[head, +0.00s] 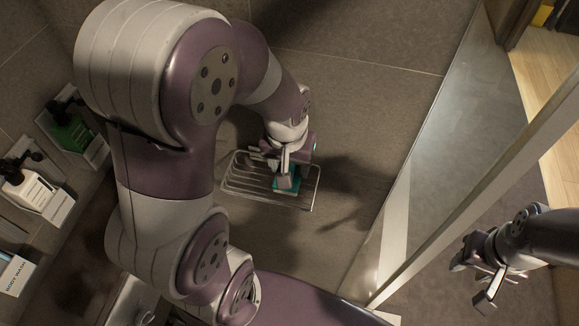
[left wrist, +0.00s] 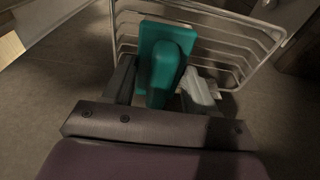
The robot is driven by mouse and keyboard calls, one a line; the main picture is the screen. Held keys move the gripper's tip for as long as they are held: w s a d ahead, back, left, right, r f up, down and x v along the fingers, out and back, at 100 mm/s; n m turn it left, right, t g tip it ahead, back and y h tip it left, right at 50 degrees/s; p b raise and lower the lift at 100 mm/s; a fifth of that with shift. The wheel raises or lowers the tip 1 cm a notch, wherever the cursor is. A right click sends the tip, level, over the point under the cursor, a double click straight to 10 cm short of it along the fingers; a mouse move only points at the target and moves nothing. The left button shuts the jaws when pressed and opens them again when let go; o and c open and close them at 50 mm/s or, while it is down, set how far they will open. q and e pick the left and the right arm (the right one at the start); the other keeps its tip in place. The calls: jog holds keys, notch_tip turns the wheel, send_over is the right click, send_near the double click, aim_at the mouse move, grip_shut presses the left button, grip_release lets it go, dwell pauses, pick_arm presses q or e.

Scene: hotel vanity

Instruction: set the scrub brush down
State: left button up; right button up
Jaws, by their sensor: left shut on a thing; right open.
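The teal scrub brush (head: 287,184) is between the fingers of my left gripper (head: 284,176), which is shut on it. In the left wrist view the brush (left wrist: 166,62) shows a flat block with a rounded handle, held between the two fingers (left wrist: 160,90). A metal wire rack (head: 240,185) lies just below and around the brush; it also shows in the left wrist view (left wrist: 240,32). I cannot tell whether the brush touches the rack's wires. My right gripper (head: 476,276) is open and empty, far to the right beyond the glass panel.
A glass panel with a pale frame (head: 480,184) stands between my two grippers. Bottles on wall holders are at the left: a green one (head: 70,130), a white one (head: 30,190) and a body wash label (head: 14,275). The tiled surface right of the rack is clear.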

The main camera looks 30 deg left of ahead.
pick_arm(q)
jog(key=f, duration=0.1)
jog(key=s+f, duration=0.1)
jog(key=f, duration=0.1)
jog(key=shift+s+d+f+p, duration=0.1)
jog(key=shift+s+f+p, duration=0.2)
jog(key=shift+f, duration=0.1)
jog(key=c, duration=0.4)
jog(key=shift+o, duration=0.2)
jog(key=shift+w, duration=0.15)
jog(key=o, duration=1.3)
jog(key=shift+w+f, duration=0.1)
jog(key=shift+w, duration=0.1)
jog(key=shift+o, duration=0.4)
jog(key=shift+w, duration=0.15)
jog(key=shift+r, duration=0.25)
jog(key=r, duration=0.3)
jog(key=s+r+b, duration=0.1)
jog(key=r, duration=0.3)
jog(key=s+r, duration=0.1)
jog(key=r, duration=0.3)
jog(key=shift+d+r+b, duration=0.15)
jog(key=shift+b, duration=0.25)
jog(key=shift+r, duration=0.2)
jog(key=shift+w, duration=0.1)
pick_arm(e)
jog(key=shift+s+f, duration=0.25)
jog(key=shift+f, duration=0.15)
